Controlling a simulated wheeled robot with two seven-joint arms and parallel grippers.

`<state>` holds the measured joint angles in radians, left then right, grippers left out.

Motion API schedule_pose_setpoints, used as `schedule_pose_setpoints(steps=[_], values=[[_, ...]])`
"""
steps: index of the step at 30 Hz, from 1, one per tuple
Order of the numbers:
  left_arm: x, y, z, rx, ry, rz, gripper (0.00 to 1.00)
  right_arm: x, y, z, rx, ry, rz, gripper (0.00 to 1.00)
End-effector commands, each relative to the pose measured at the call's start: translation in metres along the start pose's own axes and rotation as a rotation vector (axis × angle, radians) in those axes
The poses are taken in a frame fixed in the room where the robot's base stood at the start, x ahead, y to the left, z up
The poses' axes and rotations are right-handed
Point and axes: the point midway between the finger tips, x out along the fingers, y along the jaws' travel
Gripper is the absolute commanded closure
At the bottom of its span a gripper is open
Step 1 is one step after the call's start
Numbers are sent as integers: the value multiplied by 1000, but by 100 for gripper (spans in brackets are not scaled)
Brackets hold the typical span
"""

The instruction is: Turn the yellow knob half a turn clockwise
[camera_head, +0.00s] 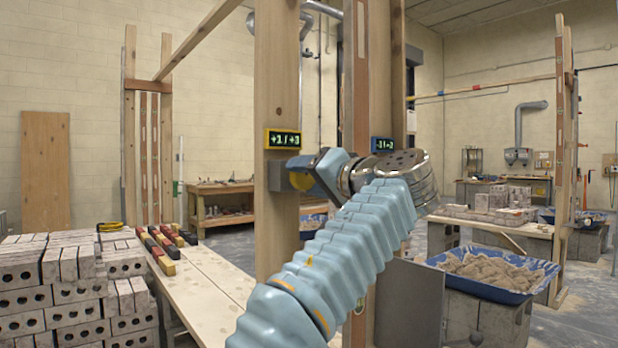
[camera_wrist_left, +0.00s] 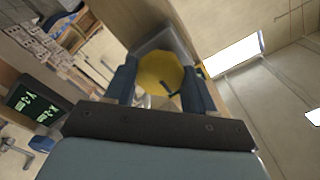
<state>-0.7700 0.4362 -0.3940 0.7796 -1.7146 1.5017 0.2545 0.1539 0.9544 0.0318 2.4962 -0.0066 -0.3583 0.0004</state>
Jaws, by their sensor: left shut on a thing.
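The yellow knob (camera_head: 301,178) sits on a grey housing (camera_head: 274,176) on the side of the wooden post (camera_head: 276,75). My left gripper (camera_head: 314,174) is shut on the knob, partly hiding it in the head view. In the left wrist view, the yellow knob (camera_wrist_left: 160,70) lies between the two blue fingers of my left gripper (camera_wrist_left: 160,86), and a dark line shows on its face. A yellow-framed display (camera_head: 283,139) above the knob appears to read "+1 / +3". My right gripper is not in view.
A blue-framed display (camera_head: 383,144) is on a post to the right, behind my arm. Stacked bricks (camera_head: 65,285) and a plank bench (camera_head: 210,285) stand at the left. A blue tub of mortar (camera_head: 490,270) stands at the right.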

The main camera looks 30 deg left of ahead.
Motion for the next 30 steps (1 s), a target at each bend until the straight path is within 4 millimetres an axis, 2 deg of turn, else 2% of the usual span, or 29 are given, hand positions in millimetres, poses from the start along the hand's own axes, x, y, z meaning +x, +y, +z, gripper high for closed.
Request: schedule_pose_setpoints(steps=[11, 30], values=[[-1, 0, 0, 194, -1, 1, 76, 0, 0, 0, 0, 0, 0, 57], [-1, 0, 0, 797, -3, 4, 76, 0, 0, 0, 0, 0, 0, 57]])
